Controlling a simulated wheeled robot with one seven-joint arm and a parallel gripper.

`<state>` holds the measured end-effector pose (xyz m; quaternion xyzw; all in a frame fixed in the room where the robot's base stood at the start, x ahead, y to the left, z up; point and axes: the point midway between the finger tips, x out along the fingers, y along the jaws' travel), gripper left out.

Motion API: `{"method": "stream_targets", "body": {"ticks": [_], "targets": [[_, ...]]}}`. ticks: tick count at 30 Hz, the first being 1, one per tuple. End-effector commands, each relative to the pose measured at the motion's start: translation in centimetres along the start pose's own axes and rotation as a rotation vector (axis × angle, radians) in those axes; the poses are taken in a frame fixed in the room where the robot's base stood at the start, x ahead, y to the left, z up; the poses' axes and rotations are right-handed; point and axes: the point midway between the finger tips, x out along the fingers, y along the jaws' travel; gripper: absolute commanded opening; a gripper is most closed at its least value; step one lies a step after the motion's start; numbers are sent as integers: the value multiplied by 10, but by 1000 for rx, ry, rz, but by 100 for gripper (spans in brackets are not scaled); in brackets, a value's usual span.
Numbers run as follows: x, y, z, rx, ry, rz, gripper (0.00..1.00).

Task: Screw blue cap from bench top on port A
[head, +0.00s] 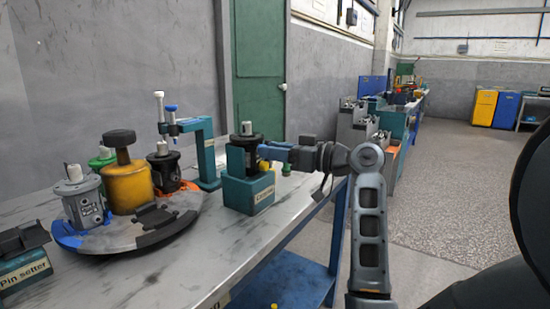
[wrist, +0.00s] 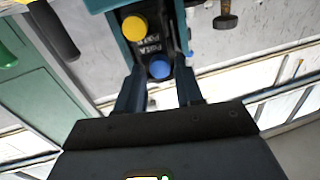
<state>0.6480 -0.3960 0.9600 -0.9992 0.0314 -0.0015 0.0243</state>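A dark motor (head: 247,150) with a white top stands in a teal fixture (head: 248,192) at the bench's right end. My gripper (head: 268,150) reaches in from the right to its side. In the wrist view, a blue cap (wrist: 159,67) sits at the motor's dark port face, between my fingertips (wrist: 160,72). The fingers flank it closely; whether they touch it is unclear. A yellow cap (wrist: 134,27) is on the port beside it, also visible in the head view (head: 265,166). Port lettering shows between the caps, too small to read surely. The blue cap is hidden in the head view.
A round turntable (head: 115,238) on the bench (head: 165,280) carries several motors and a yellow cylinder (head: 128,188). A teal press stand (head: 206,155) is left of the fixture. Bare bench lies in front.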

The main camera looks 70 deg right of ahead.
Motion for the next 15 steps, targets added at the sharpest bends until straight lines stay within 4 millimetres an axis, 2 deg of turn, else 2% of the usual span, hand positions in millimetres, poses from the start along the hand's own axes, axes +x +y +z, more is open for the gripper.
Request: {"method": "stream_targets", "body": {"ticks": [1, 15], "targets": [[0, 1, 9, -53, 3, 0, 36], [0, 1, 8, -552, 2, 2, 36]]}}
